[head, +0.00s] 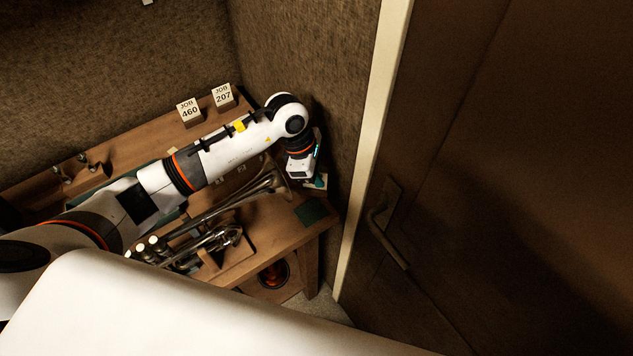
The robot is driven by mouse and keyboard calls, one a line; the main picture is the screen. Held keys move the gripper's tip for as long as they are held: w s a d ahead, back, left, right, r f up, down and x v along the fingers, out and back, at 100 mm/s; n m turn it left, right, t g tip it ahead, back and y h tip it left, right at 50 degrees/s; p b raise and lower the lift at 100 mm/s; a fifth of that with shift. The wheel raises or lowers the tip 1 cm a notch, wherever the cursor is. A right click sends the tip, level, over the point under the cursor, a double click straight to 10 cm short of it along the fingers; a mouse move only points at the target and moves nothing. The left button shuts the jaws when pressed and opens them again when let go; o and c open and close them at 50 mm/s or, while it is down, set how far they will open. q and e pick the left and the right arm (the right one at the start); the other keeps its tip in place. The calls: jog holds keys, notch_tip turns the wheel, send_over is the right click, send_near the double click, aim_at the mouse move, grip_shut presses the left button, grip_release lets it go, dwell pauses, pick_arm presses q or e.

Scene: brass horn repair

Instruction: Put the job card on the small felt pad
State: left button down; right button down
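Two white job cards stand in wooden blocks at the back of the bench: the JOB 460 card (188,108) and, to its right, the JOB 207 card (222,94). A small dark green felt pad (311,211) lies bare near the bench's front right corner. My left gripper (313,180) is at the bench's right end, just behind that pad and well to the right of both cards. Its fingers are small and partly hidden, so I cannot tell whether they are open or hold anything. A small pale and teal patch shows by the fingertips. My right gripper is out of view.
A brass horn (241,198) lies across the wooden bench (283,238), with valve parts (222,238) in front of it. My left arm covers the bench's middle. A felt wall stands close behind; a door with a handle (388,232) is at right.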

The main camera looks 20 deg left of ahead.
pick_arm(q)
jog(key=f, duration=0.1)
jog(key=f+b, duration=0.1)
jog(key=w+f, duration=0.1)
jog(key=shift+a+f+b, duration=0.1)
jog(key=shift+a+b, duration=0.15)
jog(key=shift+b, duration=0.15)
jog(key=shift+f, duration=0.2)
jog(key=shift+f, duration=0.1)
jog(key=c, duration=1.7)
grip_release()
